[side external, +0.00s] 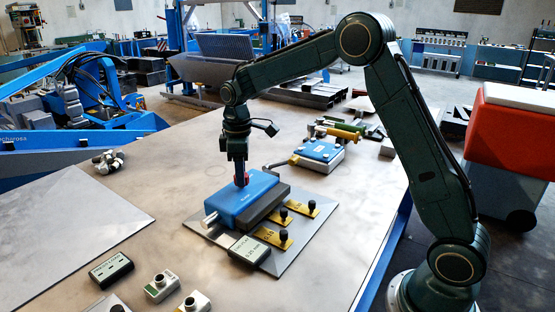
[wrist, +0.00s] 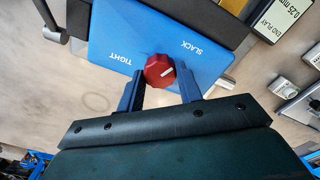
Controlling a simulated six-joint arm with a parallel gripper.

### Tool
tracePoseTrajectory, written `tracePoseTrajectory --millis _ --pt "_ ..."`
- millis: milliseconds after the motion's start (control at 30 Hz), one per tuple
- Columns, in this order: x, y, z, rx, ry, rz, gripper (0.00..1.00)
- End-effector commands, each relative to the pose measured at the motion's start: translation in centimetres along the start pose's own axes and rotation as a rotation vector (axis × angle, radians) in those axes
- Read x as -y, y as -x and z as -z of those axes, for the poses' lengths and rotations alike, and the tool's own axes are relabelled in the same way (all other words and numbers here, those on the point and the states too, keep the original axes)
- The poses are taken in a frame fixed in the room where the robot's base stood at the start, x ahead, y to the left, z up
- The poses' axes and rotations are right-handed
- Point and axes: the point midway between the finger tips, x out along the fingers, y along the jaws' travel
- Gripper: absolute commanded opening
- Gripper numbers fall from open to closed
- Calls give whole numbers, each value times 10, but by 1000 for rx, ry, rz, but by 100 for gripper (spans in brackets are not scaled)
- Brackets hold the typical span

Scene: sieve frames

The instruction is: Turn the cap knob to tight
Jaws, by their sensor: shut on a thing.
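A blue cap (side external: 243,198) on a grey block sits on a grey plate. In the wrist view the blue cap (wrist: 110,35) bears the words TIGHT on the left and SLACK on the upper right. A red knob (wrist: 157,71) stands on it; its white mark points right and slightly up, nearer SLACK than TIGHT. My gripper (wrist: 160,76) is shut on the red knob, one finger on each side. In the side view my gripper (side external: 241,181) reaches straight down to the cap, with a little red showing between the fingers.
An END PLAY display (side external: 249,249) reads 0.25 mm in the wrist view. Yellow tags with black knobs (side external: 284,236) lie beside the block. A second blue-topped block (side external: 318,152) stands behind. Small boxes (side external: 162,286) sit at the front. The table's left side is mostly clear.

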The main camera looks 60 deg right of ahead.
Motion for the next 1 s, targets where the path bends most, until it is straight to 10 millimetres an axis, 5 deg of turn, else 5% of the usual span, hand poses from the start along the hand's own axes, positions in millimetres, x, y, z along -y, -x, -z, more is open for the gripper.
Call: tracePoseTrajectory --millis 1000 --pt "-1 1 0 -2 -927 -1 13"
